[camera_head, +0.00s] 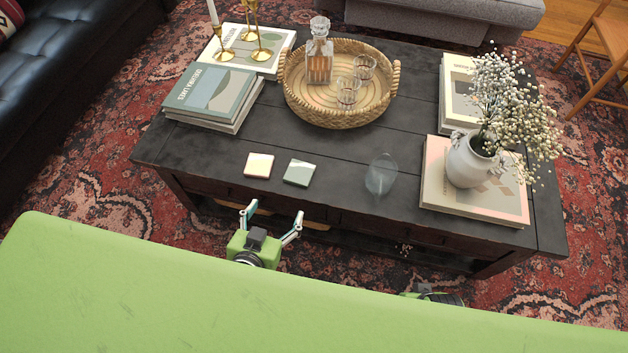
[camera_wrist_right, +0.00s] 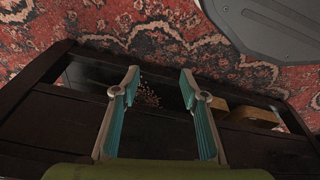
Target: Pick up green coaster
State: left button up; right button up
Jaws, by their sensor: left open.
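The green coaster (camera_head: 299,172) is a small grey-green square lying flat near the front edge of the dark coffee table (camera_head: 330,155). A cream coaster (camera_head: 258,165) lies just to its left with a small gap. My left gripper (camera_head: 274,213) is open and empty in front of the table's front edge, below and slightly left of the green coaster and apart from it. My right gripper (camera_wrist_right: 159,80) is open and empty in the right wrist view, with the table's dark woodwork and the rug behind its fingers. The coasters do not show in that view.
A clear glass object (camera_head: 380,176) stands right of the green coaster. A white vase (camera_head: 470,163) of flowers stands on a book (camera_head: 440,195) at the right. A wicker tray (camera_head: 300,108) with a decanter and glasses sits behind. Books (camera_head: 210,92) are at the left.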

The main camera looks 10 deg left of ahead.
pick_arm(q)
notch_tip(320, 180, up, 2)
jog(key=d+r, duration=0.1)
send_near(299, 172)
jog(key=shift+w+a+f+t+b, duration=0.25)
jog(key=shift+w+f+t+b, duration=0.2)
jog(key=shift+w+f, duration=0.6)
jog(key=x, duration=0.4)
jog(key=shift+d+b, duration=0.25)
jog(key=shift+b, duration=0.05)
jog(key=shift+w+f, duration=0.15)
jog(key=shift+w, duration=0.25)
jog(key=c, duration=1.3)
pick_arm(e)
jog(key=r, duration=0.3)
jog(key=w+r, duration=0.1)
jog(key=r, duration=0.1)
jog(key=shift+d+r, duration=0.25)
jog(key=shift+d, duration=0.05)
